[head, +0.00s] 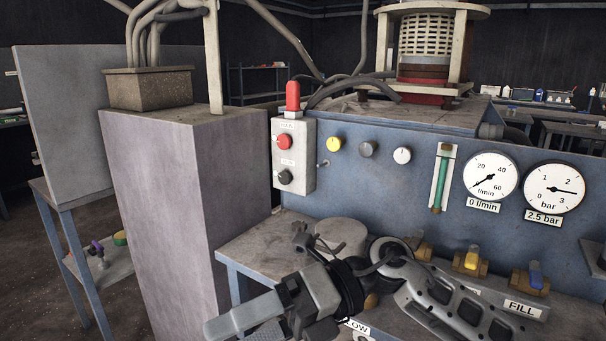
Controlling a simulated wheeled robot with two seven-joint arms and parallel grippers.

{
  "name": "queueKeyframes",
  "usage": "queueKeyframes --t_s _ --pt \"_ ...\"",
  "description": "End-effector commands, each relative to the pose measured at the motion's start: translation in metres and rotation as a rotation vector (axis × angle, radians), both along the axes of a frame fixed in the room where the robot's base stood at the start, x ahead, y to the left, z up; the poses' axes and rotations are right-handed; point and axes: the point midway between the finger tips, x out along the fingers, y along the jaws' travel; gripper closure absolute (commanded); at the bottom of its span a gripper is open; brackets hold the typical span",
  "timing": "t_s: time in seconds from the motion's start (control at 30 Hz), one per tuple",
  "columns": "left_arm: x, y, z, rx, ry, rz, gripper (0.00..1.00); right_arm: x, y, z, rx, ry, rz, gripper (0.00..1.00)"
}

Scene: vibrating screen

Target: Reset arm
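My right arm comes in from the lower right, in front of the blue machine panel. Its gripper (240,316) hangs over the front of the machine's grey ledge (262,250) and points to the lower left. I see the grey fingers from the side and partly overlapped, so the gap between them does not show. No object shows in them. My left gripper is not in view.
The panel carries a control box (294,157) with a red and a black button, several knobs, a green sight tube (440,178), and flow (490,176) and pressure (554,190) gauges. Yellow (472,257) and blue (535,275) valves sit close by my arm. A grey pillar (182,220) stands left.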

Motion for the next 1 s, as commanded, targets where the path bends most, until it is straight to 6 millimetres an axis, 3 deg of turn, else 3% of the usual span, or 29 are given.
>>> queueKeyframes --t_s 0.03,0.13,0.27,0.37,0.47,0.57,0.7,0.83,1.0 --pt "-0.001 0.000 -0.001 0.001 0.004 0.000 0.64 -0.006 0.007 0.008 0.135 0.140 -0.058 0.00" --pt "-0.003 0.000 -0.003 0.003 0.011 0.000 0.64 0.003 0.005 0.025 0.376 0.419 -0.216 0.00" --pt "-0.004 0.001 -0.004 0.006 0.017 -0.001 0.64 0.035 -0.023 0.019 0.620 0.811 -0.470 0.00" --pt "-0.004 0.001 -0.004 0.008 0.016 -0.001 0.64 0.059 -0.059 -0.015 0.754 1.127 -0.697 0.00" --pt "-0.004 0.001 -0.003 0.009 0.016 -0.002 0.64 0.067 -0.100 -0.073 0.836 1.448 -0.941 0.00" --pt "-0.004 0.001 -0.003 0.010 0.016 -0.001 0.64 0.055 -0.138 -0.139 0.865 1.742 -1.172 0.00" --pt "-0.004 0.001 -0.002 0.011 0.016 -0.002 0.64 0.011 -0.175 -0.216 0.839 2.071 -1.436 0.00" --pt "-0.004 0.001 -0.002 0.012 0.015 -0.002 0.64 -0.031 -0.194 -0.259 0.790 2.275 -1.598 0.00" --pt "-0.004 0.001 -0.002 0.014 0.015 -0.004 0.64 -0.059 -0.203 -0.281 0.748 2.391 -1.689 0.00"
